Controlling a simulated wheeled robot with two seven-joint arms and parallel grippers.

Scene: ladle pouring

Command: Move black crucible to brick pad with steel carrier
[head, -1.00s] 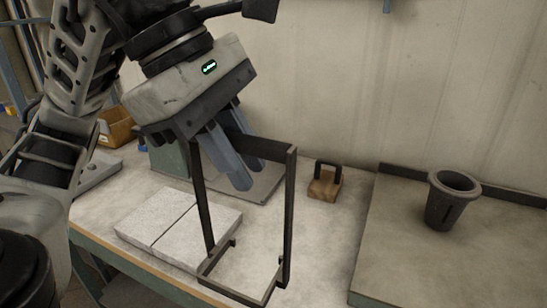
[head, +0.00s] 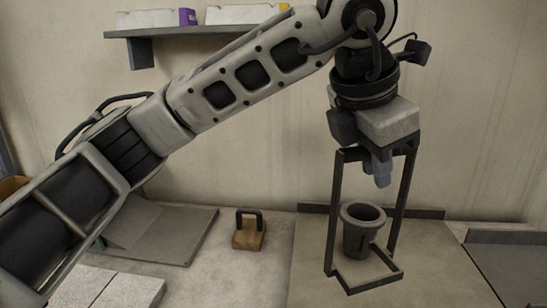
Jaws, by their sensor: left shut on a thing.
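My left gripper (head: 381,172) is shut on the top bar of the steel carrier (head: 334,215), a dark open frame with two uprights and a low base loop. The carrier hangs upright below the gripper. The black crucible (head: 361,236), a dark tapered cup with a thick rim, stands upright on the grey slab at right. In the picture it shows between the carrier's uprights, above its front base bar; I cannot tell whether the base loop surrounds it or touches it. The brick pad (head: 104,287), pale grey blocks, lies at bottom left, partly cut off. My right gripper is out of view.
A wooden block with a black handle (head: 249,232) stands left of the slab (head: 310,262). A grey metal plate (head: 172,240) lies behind the brick pad. A wall shelf (head: 150,38) is at upper left.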

